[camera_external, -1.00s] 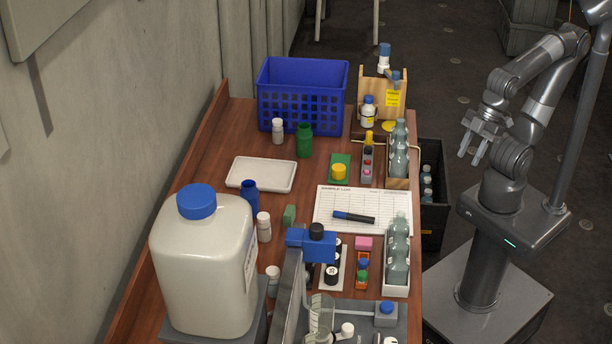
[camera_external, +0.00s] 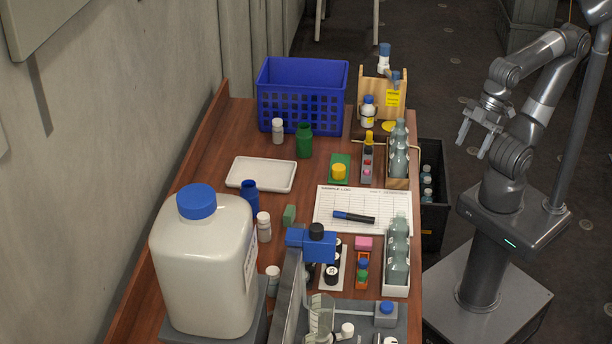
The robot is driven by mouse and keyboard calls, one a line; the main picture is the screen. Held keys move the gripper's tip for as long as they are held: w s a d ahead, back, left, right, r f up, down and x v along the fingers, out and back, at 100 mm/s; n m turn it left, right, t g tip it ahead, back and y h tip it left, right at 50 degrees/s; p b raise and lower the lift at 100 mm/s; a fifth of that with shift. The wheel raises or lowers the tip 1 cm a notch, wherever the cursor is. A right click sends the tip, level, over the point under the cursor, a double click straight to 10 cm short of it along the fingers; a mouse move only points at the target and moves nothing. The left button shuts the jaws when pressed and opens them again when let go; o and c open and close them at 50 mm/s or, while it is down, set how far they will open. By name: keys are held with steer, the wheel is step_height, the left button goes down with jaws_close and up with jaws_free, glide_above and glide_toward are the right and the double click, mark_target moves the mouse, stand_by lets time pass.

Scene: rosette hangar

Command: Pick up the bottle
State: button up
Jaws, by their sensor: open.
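Several bottles stand on the wooden table, and I cannot tell which one the task means. A green bottle (camera_external: 304,141) and a white bottle (camera_external: 278,131) stand in front of the blue basket. A blue bottle (camera_external: 250,194) stands near the white tray, with a white bottle (camera_external: 264,227) close to it. Clear grey bottles fill a rear rack (camera_external: 399,160) and a front rack (camera_external: 398,250) along the right edge. A white bottle with a blue cap (camera_external: 367,111) is by the wooden stand. My gripper (camera_external: 471,146) is open and empty, off the table to the right.
A large white jug (camera_external: 203,268) with a blue cap fills the front left. The blue basket (camera_external: 302,96) is at the back, and the white tray (camera_external: 261,174) lies mid-table. A dark crate (camera_external: 432,205) with bottles stands beside the table's right side.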

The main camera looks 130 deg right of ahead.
steer(key=w+d+f+n+t+h, duration=0.1)
steer(key=w+d+f+n+h, duration=0.3)
steer(key=w+d, duration=1.25)
steer(key=d+f+n+h, duration=0.15)
steer(key=d+f, duration=0.25)
steer(key=d, duration=0.6)
steer(key=d+f+n+h, duration=0.1)
steer(key=d+f+n, duration=0.15)
steer(key=d, duration=0.75)
steer(key=s+d+r+n+h, duration=0.1)
steer(key=s+d+n+h, duration=0.15)
steer(key=d, duration=0.45)
steer(key=s+d+r+n+h, duration=0.2)
steer(key=d+n+h, duration=0.2)
steer(key=d, duration=0.4)
step_height(320, 180, up, 9)
steer(key=d+n+t+h, duration=0.2)
steer(key=d+n+h, duration=0.1)
steer(key=n, duration=0.6)
glide_toward(299, 124)
steer(key=x, duration=0.5)
steer(key=shift+w+d+r, duration=0.2)
steer(key=shift+w+d, duration=0.1)
steer(key=shift+x, duration=2.1)
